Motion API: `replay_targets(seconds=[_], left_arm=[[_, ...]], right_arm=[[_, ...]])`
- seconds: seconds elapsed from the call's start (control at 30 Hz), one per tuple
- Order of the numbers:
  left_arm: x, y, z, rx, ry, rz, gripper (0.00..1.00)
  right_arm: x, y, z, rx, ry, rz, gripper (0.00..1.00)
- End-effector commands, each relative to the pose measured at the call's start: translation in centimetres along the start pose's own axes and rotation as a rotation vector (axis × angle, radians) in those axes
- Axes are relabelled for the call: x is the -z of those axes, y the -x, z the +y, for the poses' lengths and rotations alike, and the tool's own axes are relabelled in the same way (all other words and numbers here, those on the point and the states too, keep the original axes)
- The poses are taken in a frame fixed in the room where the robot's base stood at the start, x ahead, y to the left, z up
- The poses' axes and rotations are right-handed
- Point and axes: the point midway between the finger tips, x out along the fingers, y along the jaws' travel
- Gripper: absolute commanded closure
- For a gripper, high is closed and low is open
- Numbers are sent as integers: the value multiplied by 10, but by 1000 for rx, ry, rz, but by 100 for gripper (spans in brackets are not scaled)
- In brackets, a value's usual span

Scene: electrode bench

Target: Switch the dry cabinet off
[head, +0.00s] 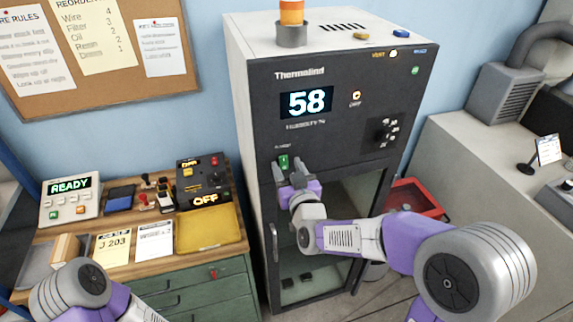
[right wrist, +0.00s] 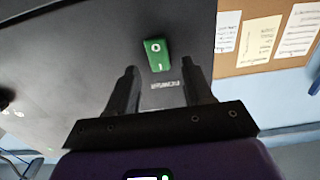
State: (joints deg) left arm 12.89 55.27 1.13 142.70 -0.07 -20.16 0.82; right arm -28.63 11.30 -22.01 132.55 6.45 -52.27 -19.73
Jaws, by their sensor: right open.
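The dry cabinet (head: 325,150) is a tall dark-fronted box, and its display (head: 306,102) is lit and reads 58. Its green power switch (head: 283,162) is at the lower left of the control panel, above the glass door. My right gripper (head: 288,172) is open and empty, just below the switch in the head view. In the right wrist view the green switch (right wrist: 157,55) shows just beyond and between the open fingertips (right wrist: 161,68), marked O and I. I see no contact with it. My left gripper is not in view; only part of my left arm shows.
The door handle (head: 274,242) is below the gripper. A wooden bench (head: 120,222) with devices and a yellow tray (head: 209,224) stands left; a grey counter (head: 480,165) stands right.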

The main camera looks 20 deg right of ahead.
Motion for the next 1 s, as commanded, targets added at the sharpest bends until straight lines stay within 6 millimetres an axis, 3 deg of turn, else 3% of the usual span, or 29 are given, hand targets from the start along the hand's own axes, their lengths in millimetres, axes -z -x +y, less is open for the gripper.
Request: replay_targets(seconds=[0.17, 0.43, 0.77, 1.0], left_arm=[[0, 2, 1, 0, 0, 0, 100], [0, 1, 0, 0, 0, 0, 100], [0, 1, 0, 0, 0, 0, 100], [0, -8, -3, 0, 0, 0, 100]], right_arm=[[0, -13, 0, 0, 1, -2, 49], [0, -14, 0, 1, 0, -1, 49], [0, -14, 0, 1, 0, -1, 100], [-4, -14, 0, 1, -1, 16, 100]])
